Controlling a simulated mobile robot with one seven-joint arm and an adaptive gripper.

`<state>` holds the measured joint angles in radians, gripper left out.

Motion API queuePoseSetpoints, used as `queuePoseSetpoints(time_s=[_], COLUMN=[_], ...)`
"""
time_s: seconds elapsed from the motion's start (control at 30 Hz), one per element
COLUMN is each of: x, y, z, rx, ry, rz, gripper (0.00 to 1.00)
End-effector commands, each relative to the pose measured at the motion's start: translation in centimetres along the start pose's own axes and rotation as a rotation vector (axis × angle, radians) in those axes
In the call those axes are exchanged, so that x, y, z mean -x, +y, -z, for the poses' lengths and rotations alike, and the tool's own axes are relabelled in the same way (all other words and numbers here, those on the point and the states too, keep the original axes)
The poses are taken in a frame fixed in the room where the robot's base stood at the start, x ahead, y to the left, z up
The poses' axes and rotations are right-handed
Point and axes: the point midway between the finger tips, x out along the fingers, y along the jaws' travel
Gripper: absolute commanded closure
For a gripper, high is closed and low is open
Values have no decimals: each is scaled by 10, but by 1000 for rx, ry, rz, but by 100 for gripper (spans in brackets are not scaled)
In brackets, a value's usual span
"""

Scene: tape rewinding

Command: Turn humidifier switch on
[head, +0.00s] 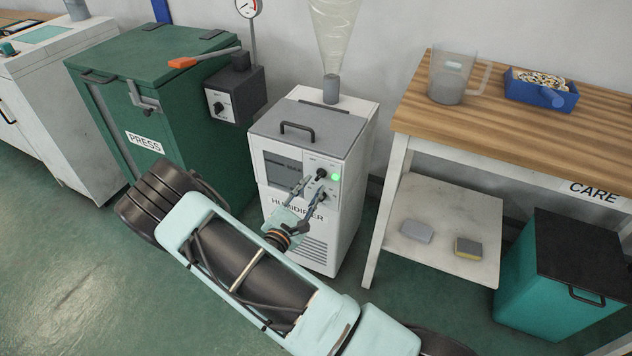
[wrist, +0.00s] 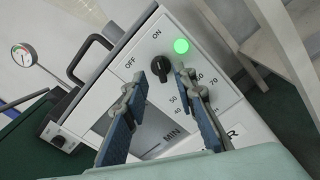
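The humidifier (head: 330,125) is a white and grey cabinet with a control panel on its front. Its black switch knob (wrist: 160,66) sits by the OFF and ON labels; it also shows in the head view (head: 321,174). The knob's bar runs roughly toward ON, though its pointer end is hard to tell. A green lamp (wrist: 181,46) beside it glows. My gripper (wrist: 161,73) is open, with its fingertips apart just below the knob in the wrist view. In the head view my gripper (head: 307,187) is close to the panel; contact cannot be told.
A numbered dial scale (wrist: 188,97) lies beyond the fingers, its dial partly hidden. A green press (head: 150,70) and a small switch box (head: 236,98) stand left of the humidifier. A wooden-topped table (head: 520,125) stands to the right. Green floor is free between them and me.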

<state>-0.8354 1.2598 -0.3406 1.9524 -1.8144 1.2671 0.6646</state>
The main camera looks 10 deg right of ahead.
Motion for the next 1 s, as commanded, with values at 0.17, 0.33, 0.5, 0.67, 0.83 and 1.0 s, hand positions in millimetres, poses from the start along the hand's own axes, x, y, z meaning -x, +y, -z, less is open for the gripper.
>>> queuePoseSetpoints(time_s=[0.17,0.33,0.5,0.67,0.83,1.0], x=[41,69,82,84,84,83], y=[1,1,0,0,0,0], z=[0,0,0,-1,0,0], rx=[0,-1,0,-1,-1,-1], ry=[2,1,0,-1,-1,-1], rz=[-3,-1,0,1,1,1], gripper=[75,75,75,75,75,75])
